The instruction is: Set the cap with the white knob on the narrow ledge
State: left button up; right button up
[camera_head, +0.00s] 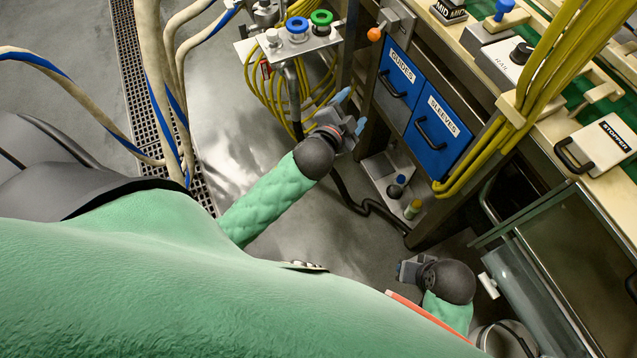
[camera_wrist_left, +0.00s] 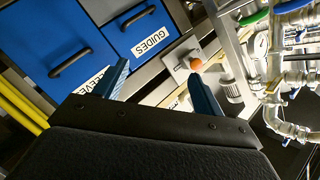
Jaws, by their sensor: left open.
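I cannot surely make out the cap with the white knob. A small pale knob (camera_head: 272,37) stands beside a blue-ringed and a green-ringed piece on a metal stand plate (camera_head: 303,45). A low metal ledge (camera_head: 376,172) below the drawers holds a small blue-topped piece (camera_head: 397,186) and a pale, green-ended one (camera_head: 413,209); I cannot tell if it is the narrow ledge. My left gripper (camera_head: 350,112) is open, left of the blue drawers, with nothing between its fingers (camera_wrist_left: 158,78). My right gripper (camera_head: 402,270) is low, near the glass door; its fingers are unclear.
Blue drawers labelled GUIDES (camera_head: 400,72) and SLEEVES (camera_head: 438,128) are shut. An orange knob (camera_head: 374,34) sticks out near them. Yellow cables (camera_head: 480,165) hang along the bench. A glass door (camera_head: 535,290) stands at lower right. Pipework (camera_wrist_left: 290,100) fills the wrist view's right side.

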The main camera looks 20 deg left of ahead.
pick_arm(q)
jog(key=s+d+f+n+g, duration=0.1)
jog(key=s+f+n+g, duration=0.3)
jog(key=s, duration=0.9)
jog(key=s+d+f+n+g, duration=0.2)
jog(key=s+f+n+g, duration=0.2)
jog(key=s+f+g, duration=0.5)
jog(key=s+f, duration=0.1)
jog(key=s, duration=0.4)
jog(key=shift+d+f+h, duration=0.15)
jog(key=shift+f+h, duration=0.25)
